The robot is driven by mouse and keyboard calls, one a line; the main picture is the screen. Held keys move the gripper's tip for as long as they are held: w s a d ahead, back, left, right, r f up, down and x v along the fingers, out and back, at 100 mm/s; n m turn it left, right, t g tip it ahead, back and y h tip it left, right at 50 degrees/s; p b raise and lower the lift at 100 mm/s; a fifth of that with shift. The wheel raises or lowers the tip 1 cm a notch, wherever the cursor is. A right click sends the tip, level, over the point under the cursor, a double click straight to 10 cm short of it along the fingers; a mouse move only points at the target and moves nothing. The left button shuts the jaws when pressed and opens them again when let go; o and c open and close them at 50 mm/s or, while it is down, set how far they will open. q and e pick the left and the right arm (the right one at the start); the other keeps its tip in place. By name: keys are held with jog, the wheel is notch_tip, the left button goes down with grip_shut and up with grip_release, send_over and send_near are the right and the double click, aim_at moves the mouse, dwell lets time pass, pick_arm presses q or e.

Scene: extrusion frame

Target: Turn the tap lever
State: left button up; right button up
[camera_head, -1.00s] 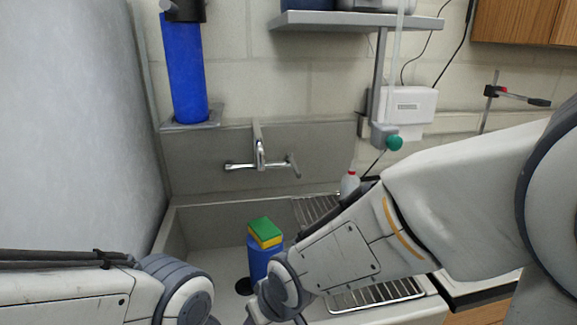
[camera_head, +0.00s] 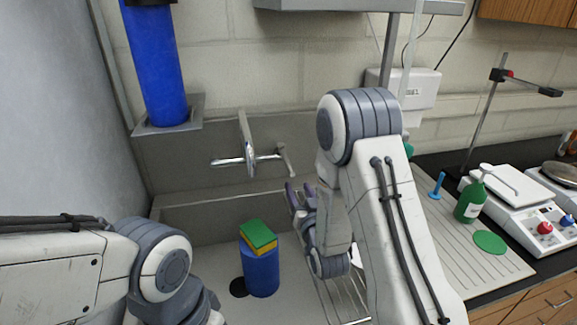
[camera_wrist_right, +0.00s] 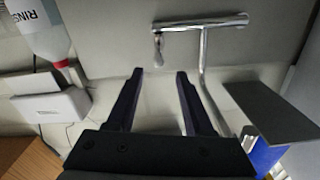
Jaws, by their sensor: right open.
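The chrome tap (camera_head: 250,158) is on the grey splashback above the sink, with a raised spout and a crossbar. A lever (camera_head: 285,160) hangs at the crossbar's right end. The tap also shows in the right wrist view (camera_wrist_right: 204,50), where the lever (camera_wrist_right: 158,47) lies just beyond the fingertips. My right gripper (camera_head: 298,187) is below and slightly right of the lever, apart from it. In the wrist view its two dark fingers (camera_wrist_right: 160,75) are open with nothing between them. My left arm shows at the lower left, its gripper out of frame.
A blue cylinder with a green and yellow sponge (camera_head: 258,236) on top stands in the sink (camera_head: 205,235). A shelf (camera_head: 345,6) hangs above. A green bottle (camera_head: 470,203) and scales are at right.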

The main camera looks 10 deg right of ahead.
aim_at(291, 167)
jog(key=w+p, duration=0.1)
jog(key=w, duration=0.3)
jog(key=w+p, duration=0.2)
jog(key=w, duration=0.2)
jog(key=shift+w+d+r, duration=0.15)
jog(key=shift+w+p, duration=0.35)
jog(key=shift+w, duration=0.45)
grip_shut()
dwell(0.5)
